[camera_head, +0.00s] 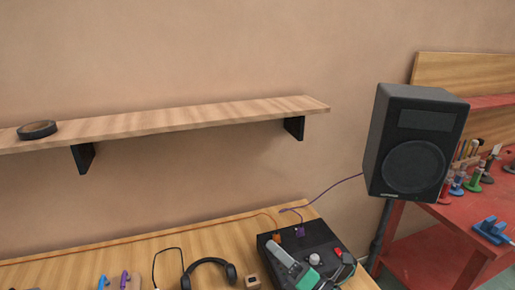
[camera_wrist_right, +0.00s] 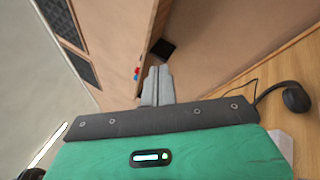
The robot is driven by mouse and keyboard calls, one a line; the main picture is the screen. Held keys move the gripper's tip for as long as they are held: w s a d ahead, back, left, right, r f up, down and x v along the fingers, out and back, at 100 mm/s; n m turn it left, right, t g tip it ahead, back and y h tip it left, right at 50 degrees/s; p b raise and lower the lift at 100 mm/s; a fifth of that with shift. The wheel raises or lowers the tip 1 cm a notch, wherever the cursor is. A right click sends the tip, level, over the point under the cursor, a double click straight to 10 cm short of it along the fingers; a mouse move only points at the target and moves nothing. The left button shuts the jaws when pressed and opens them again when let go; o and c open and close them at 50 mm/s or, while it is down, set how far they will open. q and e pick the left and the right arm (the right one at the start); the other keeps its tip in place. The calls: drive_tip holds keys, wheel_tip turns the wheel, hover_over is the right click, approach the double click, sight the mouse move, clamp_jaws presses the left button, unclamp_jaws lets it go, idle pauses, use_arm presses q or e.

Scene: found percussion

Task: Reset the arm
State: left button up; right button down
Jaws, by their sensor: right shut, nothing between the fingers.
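My right gripper (camera_head: 274,247) shows at the bottom of the head view, with grey fingers and a green body, in front of or over a black box with knobs (camera_head: 320,240). In the right wrist view its two grey fingers (camera_wrist_right: 157,86) are pressed together with nothing between them. My left gripper is not in view.
Black headphones (camera_head: 208,265) lie on the wooden table (camera_head: 140,250) left of the right gripper. A black speaker (camera_head: 413,145) stands at the right, before a red workbench (camera_head: 430,250). A wooden wall shelf (camera_head: 180,118) holds a dark round object (camera_head: 37,130).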

drive_tip(key=s+d+f+m+h, duration=0.3)
drive_tip(key=d+f+m+h, duration=0.45)
drive_tip(key=m, duration=0.55)
drive_tip(key=s+d+f+m+h, duration=0.3)
drive_tip(key=d+f+m+h, duration=0.3)
drive_tip(key=d+m+h, duration=0.5)
drive_tip(key=s+f+m+g+y, duration=0.1)
drive_tip(key=s+f+m+g, duration=0.4)
drive_tip(key=s, duration=0.5)
drive_tip(key=s+f+m+g+y, duration=0.2)
drive_tip(key=s+f+m+g, duration=0.3)
drive_tip(key=s, duration=0.5)
wheel_tip(320, 180, down, 30)
drive_tip(key=r+n+g, duration=0.1)
drive_tip(key=g, duration=0.1)
drive_tip(key=s+d+f+g, duration=0.1)
drive_tip(key=s+d+f, duration=0.2)
drive_tip(key=s+f, duration=1.7)
drive_tip(key=shift+d+f, duration=0.15)
drive_tip(key=shift+f, duration=0.7)
drive_tip(key=shift+w+n+h, duration=0.1)
drive_tip(key=shift+n+h, duration=0.15)
drive_tip(key=shift+n, duration=0.05)
